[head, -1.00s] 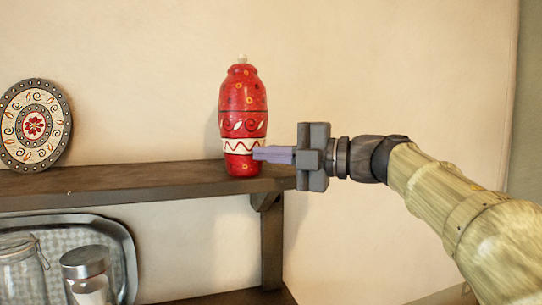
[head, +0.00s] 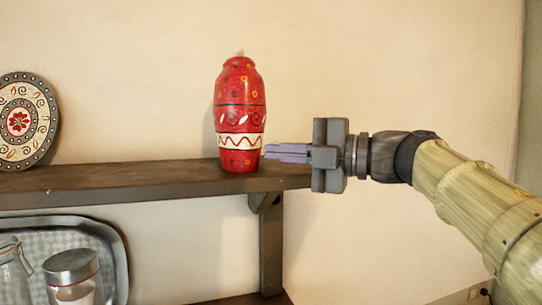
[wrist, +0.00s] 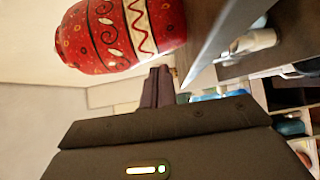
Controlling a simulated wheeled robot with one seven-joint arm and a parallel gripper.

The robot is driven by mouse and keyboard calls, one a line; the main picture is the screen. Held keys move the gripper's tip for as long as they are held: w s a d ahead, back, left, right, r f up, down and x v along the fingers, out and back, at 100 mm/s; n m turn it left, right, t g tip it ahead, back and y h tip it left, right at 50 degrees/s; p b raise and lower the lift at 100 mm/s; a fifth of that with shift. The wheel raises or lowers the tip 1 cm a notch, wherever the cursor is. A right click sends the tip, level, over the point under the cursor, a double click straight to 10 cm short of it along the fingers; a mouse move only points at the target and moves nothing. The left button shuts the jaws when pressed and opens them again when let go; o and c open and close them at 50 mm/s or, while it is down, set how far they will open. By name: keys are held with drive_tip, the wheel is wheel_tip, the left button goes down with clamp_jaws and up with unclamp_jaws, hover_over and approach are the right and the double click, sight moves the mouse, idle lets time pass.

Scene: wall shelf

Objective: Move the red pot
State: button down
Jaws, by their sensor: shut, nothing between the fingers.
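The red pot (head: 240,105) is tall, with a white zigzag band, painted patterns and a small pale knob on top. It stands upright on the wooden shelf (head: 130,180), near the shelf's right end. My gripper (head: 272,152) is shut and empty, its purple fingers pointing left at the lower right side of the pot. In the head view the fingertips reach the pot's edge; I cannot tell whether they touch it. In the wrist view the red pot (wrist: 115,32) lies sideways in the picture above my shut fingers (wrist: 157,88).
A decorated plate (head: 20,120) stands on the shelf at the left. Below are a metal tray (head: 118,255), a lidded jar (head: 72,275) and a glass jar (head: 10,275). A bracket (head: 270,245) supports the shelf's right end. The shelf is clear between plate and pot.

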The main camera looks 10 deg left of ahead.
drive_tip(key=s+d+b, duration=0.1)
drive_tip(key=d+b, duration=0.3)
drive_tip(key=d, duration=0.6)
drive_tip(key=shift+s+d, duration=0.25)
drive_tip(key=shift+d, duration=0.05)
